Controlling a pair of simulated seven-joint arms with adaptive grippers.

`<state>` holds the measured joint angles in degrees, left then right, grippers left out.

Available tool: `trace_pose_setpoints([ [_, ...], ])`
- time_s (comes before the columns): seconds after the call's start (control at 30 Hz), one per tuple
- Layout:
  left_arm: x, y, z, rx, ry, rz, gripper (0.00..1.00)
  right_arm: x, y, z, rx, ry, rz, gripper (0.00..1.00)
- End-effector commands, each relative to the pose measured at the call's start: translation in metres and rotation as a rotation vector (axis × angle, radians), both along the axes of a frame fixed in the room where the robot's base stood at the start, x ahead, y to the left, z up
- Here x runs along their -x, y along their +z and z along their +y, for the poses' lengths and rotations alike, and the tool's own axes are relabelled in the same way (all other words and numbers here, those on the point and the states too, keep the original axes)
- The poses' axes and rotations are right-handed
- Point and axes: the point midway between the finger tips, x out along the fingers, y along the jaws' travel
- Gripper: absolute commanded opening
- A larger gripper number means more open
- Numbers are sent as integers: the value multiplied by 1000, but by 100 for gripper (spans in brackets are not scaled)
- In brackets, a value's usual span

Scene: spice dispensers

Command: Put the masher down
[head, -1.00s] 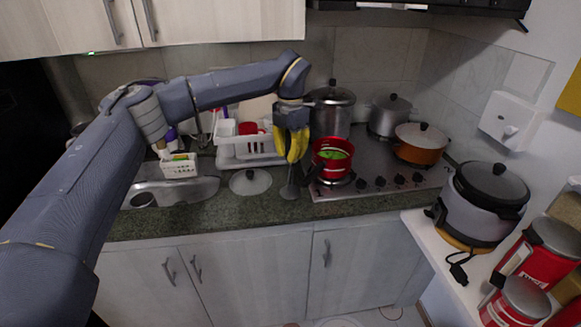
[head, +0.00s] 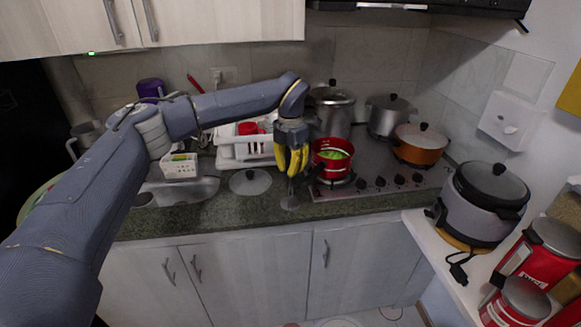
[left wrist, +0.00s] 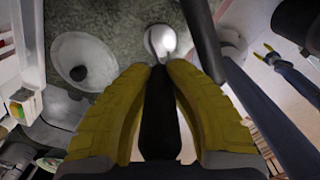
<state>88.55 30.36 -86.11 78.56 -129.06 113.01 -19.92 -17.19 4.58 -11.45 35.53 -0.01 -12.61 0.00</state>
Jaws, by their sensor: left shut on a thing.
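My left gripper (head: 292,163) is shut on the masher, fingers pointing down over the counter between the lid and the stove. The masher's metal head (head: 289,203) shows below the fingers, close to or on the counter; I cannot tell if it touches. In the left wrist view, the black masher handle (left wrist: 160,115) lies between the yellow fingers and the shiny round head (left wrist: 160,41) is beyond them.
A lid (head: 250,182) lies on the counter (head: 225,217) left of the masher. A red pot (head: 332,160) on the stove (head: 385,187) is close on the right. A white dish rack (head: 235,160) stands behind, and the sink (head: 185,193) is farther left.

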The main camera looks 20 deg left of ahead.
Motion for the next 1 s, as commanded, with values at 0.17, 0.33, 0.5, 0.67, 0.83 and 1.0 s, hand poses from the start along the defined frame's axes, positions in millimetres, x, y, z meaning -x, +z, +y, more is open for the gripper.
trace_pose_setpoints([
  [0.17,0,-1,0,-1,0,1,31,0,0,0,0,0,0,56],
  [0.33,0,-1,0,-1,0,1,37,0,0,0,0,0,0,56],
  [0.5,0,1,0,0,0,0,37,0,0,0,0,0,0,56],
  [0.67,0,15,0,1,0,-1,37,0,0,0,0,0,0,56],
  [0.83,-1,44,0,-1,1,-3,37,0,0,0,0,0,0,56],
  [1.0,0,75,0,-1,0,-3,37,0,0,0,0,0,0,56],
])
